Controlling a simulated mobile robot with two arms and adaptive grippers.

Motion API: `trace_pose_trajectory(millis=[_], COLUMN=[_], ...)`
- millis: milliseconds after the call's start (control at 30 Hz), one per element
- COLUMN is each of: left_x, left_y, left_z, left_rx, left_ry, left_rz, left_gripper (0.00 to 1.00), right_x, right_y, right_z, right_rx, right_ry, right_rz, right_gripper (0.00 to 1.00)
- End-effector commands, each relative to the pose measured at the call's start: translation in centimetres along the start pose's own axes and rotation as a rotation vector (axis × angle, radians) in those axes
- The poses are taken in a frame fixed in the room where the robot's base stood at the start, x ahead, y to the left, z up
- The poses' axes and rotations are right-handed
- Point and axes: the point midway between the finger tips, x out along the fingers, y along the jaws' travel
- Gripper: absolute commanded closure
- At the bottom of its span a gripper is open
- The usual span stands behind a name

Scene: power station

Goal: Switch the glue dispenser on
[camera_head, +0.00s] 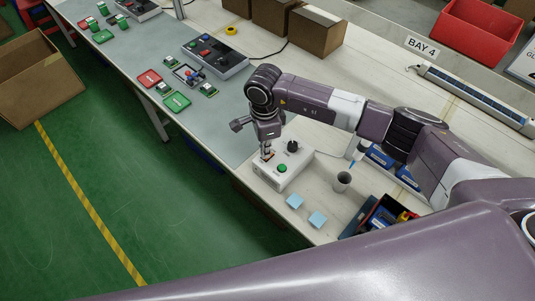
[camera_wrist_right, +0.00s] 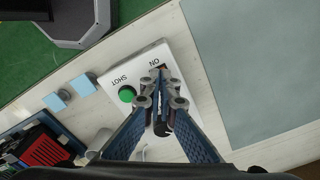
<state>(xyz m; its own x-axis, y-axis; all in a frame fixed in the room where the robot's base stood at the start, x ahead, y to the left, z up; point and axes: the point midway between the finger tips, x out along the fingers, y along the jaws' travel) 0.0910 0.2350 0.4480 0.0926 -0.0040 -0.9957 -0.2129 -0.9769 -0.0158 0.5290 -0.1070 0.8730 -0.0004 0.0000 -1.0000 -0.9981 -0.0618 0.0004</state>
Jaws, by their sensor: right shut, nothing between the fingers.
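The glue dispenser (camera_head: 298,170) is a white box on the bench with a green button and a black knob on top. In the right wrist view the glue dispenser (camera_wrist_right: 117,77) shows the word SHOT near its green button (camera_wrist_right: 127,93) and ON near a small switch (camera_wrist_right: 160,68). My right gripper (camera_head: 267,156) is shut and empty, pointing down at the switch end of the box. In the wrist view its fingertips (camera_wrist_right: 160,80) are right at the switch and partly hide it; I cannot tell whether they touch. My left gripper is not in view.
A dark bin (camera_head: 382,215) with tools is at the bench's near end. The grey mat (camera_head: 225,125) beyond is mostly clear near the gripper.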

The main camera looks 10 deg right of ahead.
Motion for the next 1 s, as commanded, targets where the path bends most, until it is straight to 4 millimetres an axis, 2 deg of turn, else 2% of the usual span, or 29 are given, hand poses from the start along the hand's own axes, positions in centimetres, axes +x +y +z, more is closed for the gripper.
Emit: trace_pose_trajectory(millis=[667, 833, 1000], left_x=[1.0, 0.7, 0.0], left_y=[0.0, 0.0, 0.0], left_z=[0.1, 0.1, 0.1], left_rx=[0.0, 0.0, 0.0], left_ry=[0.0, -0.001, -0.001], left_rz=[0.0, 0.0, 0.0], left_gripper=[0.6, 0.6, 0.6], right_x=[1.1, 0.7, -0.6], right_y=[0.0, 0.1, 0.0], right_z=[0.0, -0.1, 0.0], right_rx=[0.0, 0.0, 0.0], right_ry=[0.001, 0.001, 0.001], right_rz=[0.0, 0.002, -0.001], right_gripper=[1.0, 1.0, 1.0])
